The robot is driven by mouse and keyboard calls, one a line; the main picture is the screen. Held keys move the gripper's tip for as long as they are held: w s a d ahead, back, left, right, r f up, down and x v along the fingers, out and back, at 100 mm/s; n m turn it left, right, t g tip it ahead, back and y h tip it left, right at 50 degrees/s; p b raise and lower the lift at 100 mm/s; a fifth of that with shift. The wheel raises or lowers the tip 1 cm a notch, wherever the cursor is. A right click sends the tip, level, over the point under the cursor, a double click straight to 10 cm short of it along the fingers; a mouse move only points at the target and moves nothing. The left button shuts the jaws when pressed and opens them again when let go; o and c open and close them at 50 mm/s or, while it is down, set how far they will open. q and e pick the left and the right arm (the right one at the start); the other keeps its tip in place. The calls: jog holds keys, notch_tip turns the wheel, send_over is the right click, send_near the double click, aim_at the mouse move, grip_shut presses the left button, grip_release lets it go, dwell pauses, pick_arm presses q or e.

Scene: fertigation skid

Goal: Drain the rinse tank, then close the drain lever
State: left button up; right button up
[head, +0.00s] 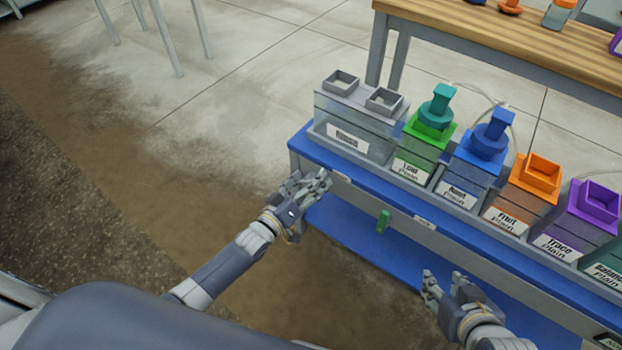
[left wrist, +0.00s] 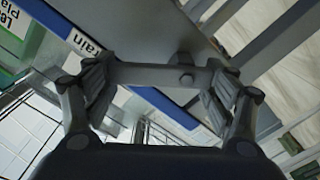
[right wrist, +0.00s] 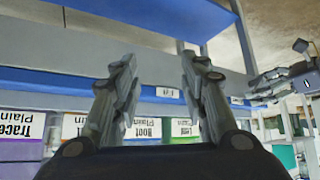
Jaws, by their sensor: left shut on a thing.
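The rinse tank (head: 352,140) is the clear box with grey square openings at the left end of the skid. Its water level is hard to tell. My left gripper (head: 318,184) is at the skid's front left corner, below that tank. In the left wrist view its fingers (left wrist: 160,90) are at the two ends of a grey bar, the drain lever (left wrist: 150,74), beside a label reading "rain" (left wrist: 85,42). The gripper is shut on this lever. My right gripper (head: 445,283) is open and empty in front of the skid; its fingers are apart in the right wrist view (right wrist: 158,85).
Tanks with green (head: 433,120), blue (head: 487,138), orange (head: 539,174) and purple (head: 598,200) tops stand along the blue-edged skid. A green lever (head: 383,222) hangs at its front. A wooden bench (head: 480,30) stands behind.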

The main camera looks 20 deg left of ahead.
pick_arm(q)
jog(key=shift+w+a+r+n, duration=0.15)
jog(key=shift+a+r+n, duration=0.1)
jog(key=shift+n, duration=1.15)
jog(key=shift+w+a+n, duration=0.1)
jog(key=shift+a+n, duration=0.15)
jog(key=shift+n, duration=0.65)
jog(key=n, duration=0.2)
jog(key=a+n+b, duration=0.1)
jog(key=n, duration=0.1)
jog(key=shift+w+f+n, duration=0.1)
jog(key=shift+w+n, duration=0.1)
jog(key=shift+n, duration=0.2)
jog(key=shift+n+b, duration=0.3)
jog(key=shift+n, duration=0.2)
pick_arm(e)
jog(key=w+a+r+t, duration=0.2)
jog(key=w+r+t, duration=0.1)
jog(key=w+r, duration=0.1)
jog(key=shift+w+r+t+y, duration=0.2)
jog(key=shift+w+t+y, duration=0.1)
jog(key=shift+w+y, duration=0.15)
pick_arm(q)
jog(key=o, duration=1.5)
jog(key=shift+o, duration=0.2)
pick_arm(e)
jog(key=shift+w, duration=0.1)
